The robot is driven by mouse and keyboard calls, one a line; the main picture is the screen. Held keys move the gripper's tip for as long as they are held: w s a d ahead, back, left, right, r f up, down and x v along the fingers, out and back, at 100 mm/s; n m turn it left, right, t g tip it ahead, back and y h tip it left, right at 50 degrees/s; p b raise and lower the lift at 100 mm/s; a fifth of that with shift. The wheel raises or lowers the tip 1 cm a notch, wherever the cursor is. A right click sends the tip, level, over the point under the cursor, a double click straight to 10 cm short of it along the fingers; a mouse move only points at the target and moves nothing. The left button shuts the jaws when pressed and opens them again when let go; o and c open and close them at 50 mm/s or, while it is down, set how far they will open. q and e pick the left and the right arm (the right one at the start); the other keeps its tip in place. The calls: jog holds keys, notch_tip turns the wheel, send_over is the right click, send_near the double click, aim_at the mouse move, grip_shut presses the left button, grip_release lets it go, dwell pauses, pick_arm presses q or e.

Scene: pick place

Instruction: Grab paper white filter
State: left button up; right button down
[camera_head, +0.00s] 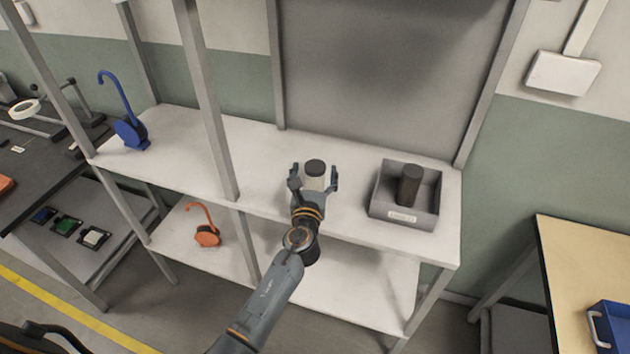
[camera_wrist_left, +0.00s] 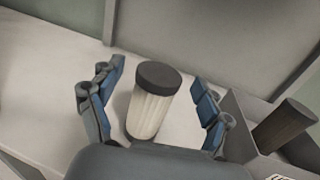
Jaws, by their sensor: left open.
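The paper white filter is a white pleated cylinder with a dark cap (camera_head: 315,174), standing upright on the upper shelf in the head view. It also shows in the left wrist view (camera_wrist_left: 150,105), between the fingers. My left gripper (camera_head: 314,184) is open, with one finger on each side of the filter. In the left wrist view the left gripper (camera_wrist_left: 155,112) shows a gap between each finger and the filter. The filter's lowest part is partly hidden by the gripper body. My right gripper is not in view.
A grey bin (camera_head: 404,211) with a dark cylinder (camera_head: 410,185) inside stands on the shelf to the right. A blue hooked object (camera_head: 128,130) is at the shelf's left end; an orange one (camera_head: 206,234) is on the lower shelf. A shelf post (camera_head: 208,110) rises left of the gripper.

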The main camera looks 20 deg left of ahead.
pick_arm(q)
jog(key=shift+w+a+f, duration=0.1)
jog(key=shift+w+a, duration=0.1)
jog(key=shift+w, duration=1)
jog(key=shift+s, duration=0.1)
jog(key=c, duration=0.3)
grip_shut()
